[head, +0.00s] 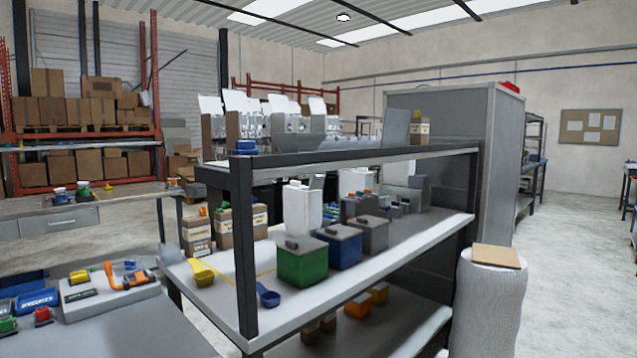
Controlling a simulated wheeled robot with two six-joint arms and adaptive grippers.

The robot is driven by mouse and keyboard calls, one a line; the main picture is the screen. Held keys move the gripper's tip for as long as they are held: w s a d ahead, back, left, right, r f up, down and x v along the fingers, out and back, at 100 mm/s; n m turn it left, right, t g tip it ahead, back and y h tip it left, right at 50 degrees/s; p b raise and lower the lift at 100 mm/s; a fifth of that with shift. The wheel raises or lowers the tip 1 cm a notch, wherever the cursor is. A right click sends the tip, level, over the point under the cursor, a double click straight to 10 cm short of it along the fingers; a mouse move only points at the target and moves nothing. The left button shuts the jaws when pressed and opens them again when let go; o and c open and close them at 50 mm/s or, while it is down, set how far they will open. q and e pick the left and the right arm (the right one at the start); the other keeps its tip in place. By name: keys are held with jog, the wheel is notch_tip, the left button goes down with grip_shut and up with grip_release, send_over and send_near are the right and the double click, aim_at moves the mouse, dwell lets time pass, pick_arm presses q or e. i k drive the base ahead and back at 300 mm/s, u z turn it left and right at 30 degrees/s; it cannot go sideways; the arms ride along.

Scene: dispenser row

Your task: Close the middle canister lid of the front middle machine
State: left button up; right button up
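A row of dispenser machines (283,128) stands in the distance, behind the shelf bench. White panels that look like raised lids (238,101) stick up from their tops. The machines are small in the view and their lower parts are hidden by the bench's upper shelf. I cannot tell which is the front middle machine or make out its middle canister lid. Neither of my grippers is in view.
A shelf bench (345,160) fills the middle, holding a green bin (302,265), a blue bin (338,250) and a blue scoop (268,294). A grey cabinet (505,150) and a white cylinder (488,305) stand right. Open floor (570,270) lies far right.

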aim_at(317, 180)
jog(key=z, duration=1.2)
jog(key=i, duration=1.3)
jog(key=u, duration=1.15)
